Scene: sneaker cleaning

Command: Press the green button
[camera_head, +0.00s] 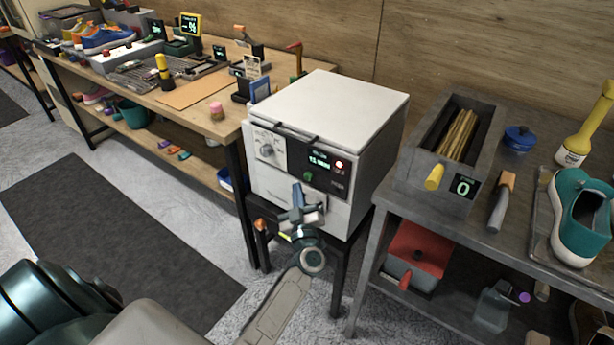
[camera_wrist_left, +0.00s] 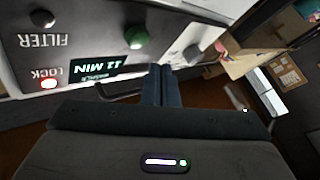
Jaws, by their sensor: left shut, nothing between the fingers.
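The green button (camera_head: 308,177) is on the dark control panel of a white box-shaped machine (camera_head: 347,105), below its lit display. In the left wrist view the panel appears upside down, and the green button (camera_wrist_left: 137,38) is a round knob standing out from it. My left gripper (camera_head: 297,187) is in front of the machine, just below and left of the button. Its fingers are shut together and empty. In the left wrist view the fingertips (camera_wrist_left: 160,68) are close to the button, with a visible gap between them. My right gripper is out of view.
A red lock light (camera_wrist_left: 49,84) and a display (camera_wrist_left: 103,69) are beside the button, and a grey dial (camera_head: 266,151) is at the panel's left. A wooden workbench (camera_head: 222,127) stands left of the machine, and a grey table (camera_head: 520,190) stands right.

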